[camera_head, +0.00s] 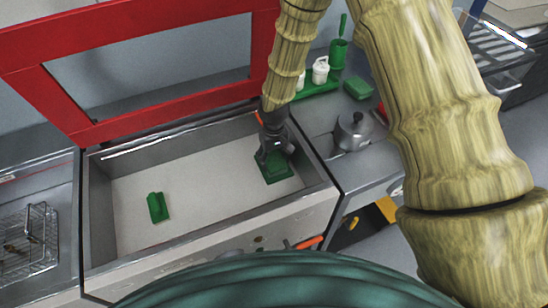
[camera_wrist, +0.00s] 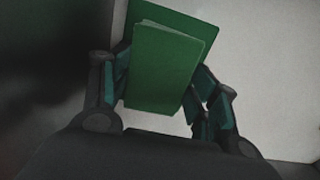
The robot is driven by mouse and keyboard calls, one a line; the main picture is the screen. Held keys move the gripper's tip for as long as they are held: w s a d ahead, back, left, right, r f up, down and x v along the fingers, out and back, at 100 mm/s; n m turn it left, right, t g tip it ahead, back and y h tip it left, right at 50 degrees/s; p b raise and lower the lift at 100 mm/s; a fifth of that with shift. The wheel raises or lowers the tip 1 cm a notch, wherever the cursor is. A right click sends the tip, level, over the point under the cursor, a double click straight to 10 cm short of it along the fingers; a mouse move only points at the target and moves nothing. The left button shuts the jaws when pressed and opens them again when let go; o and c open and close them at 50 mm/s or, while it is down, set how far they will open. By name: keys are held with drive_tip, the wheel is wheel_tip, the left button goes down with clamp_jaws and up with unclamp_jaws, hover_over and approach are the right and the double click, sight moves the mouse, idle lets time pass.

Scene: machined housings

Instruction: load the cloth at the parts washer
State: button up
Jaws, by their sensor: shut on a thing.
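A green folded cloth (camera_wrist: 160,70) is between the fingers of my gripper (camera_wrist: 163,92) in the wrist view, and the fingers are shut on it. In the head view my gripper (camera_head: 270,158) reaches down inside the right end of the parts washer basin (camera_head: 205,200), with green cloth (camera_head: 278,172) under and around its fingertips. Whether the cloth touches the basin floor I cannot tell. A second, smaller green piece (camera_head: 158,207) lies on the pale basin floor to the left. The washer's red-framed lid (camera_head: 140,30) stands raised at the back.
A wire basket (camera_head: 28,245) stands on the left. On the right counter are a metal kettle-like pot (camera_head: 352,132), a green block (camera_head: 358,88), white bottles (camera_head: 320,70) on a green tray and a green cup (camera_head: 338,52) with a brush. The basin's middle floor is clear.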

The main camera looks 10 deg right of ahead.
sight(274, 160)
drive_tip(key=shift+r+p, duration=2.3)
drive_tip(key=shift+r, duration=1.15)
